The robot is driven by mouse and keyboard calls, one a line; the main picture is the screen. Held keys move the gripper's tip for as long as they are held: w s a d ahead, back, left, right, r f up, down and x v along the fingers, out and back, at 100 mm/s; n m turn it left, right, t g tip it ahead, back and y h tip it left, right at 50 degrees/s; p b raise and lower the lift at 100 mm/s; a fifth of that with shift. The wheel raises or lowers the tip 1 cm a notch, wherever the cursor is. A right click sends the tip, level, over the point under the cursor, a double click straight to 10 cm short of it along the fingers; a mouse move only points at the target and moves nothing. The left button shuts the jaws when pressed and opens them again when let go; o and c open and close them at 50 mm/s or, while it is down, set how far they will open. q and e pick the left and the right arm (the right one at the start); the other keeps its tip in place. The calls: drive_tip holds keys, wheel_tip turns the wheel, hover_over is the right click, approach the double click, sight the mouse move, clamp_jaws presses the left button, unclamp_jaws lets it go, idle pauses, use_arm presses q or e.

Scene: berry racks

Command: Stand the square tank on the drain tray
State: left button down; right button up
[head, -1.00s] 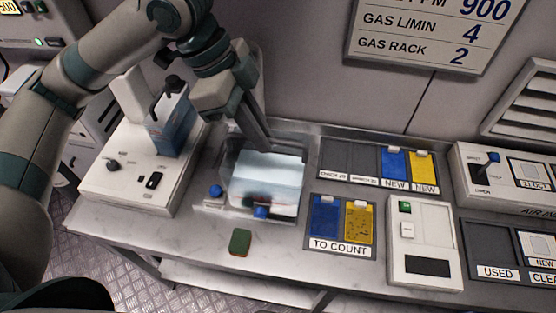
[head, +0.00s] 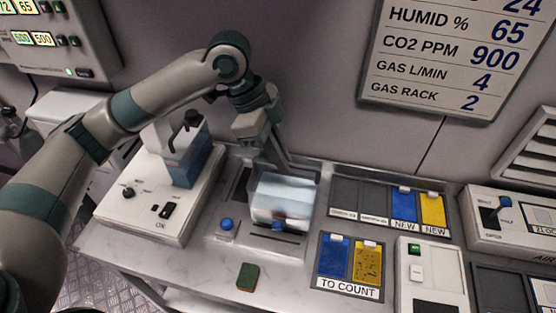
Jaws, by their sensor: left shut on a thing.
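The square tank (head: 284,197) is a clear, box-shaped vessel with pale liquid in it, near the middle of the head view. My left gripper (head: 279,166) reaches down from behind and is shut on the tank's upper back edge. The tank is over a flat grey panel (head: 222,239), which looks like the drain tray. One blue knob (head: 227,224) stands at the panel's left, and another blue part (head: 278,226) shows at the tank's lower front. I cannot tell whether the tank's base touches the panel. My right gripper is not in view.
A white device (head: 137,211) at the left carries a blue-liquid vessel (head: 187,163) with a black top. Blue and yellow cards in the TO COUNT holder (head: 347,287) and a white box (head: 416,271) stand to the right.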

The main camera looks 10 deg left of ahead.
use_arm(q)
drive_tip(key=w, duration=0.1)
drive_tip(key=w+f, duration=0.1)
drive_tip(key=w, duration=0.1)
drive_tip(key=shift+w+a+f, duration=0.1)
drive_tip(key=shift+f, duration=0.25)
wheel_tip(320, 180, down, 4)
drive_tip(key=shift+p, duration=0.95)
drive_tip(key=c, duration=1.9)
unclamp_jaws()
drive_tip(key=shift+f, duration=0.1)
drive_tip(key=shift+o, duration=0.2)
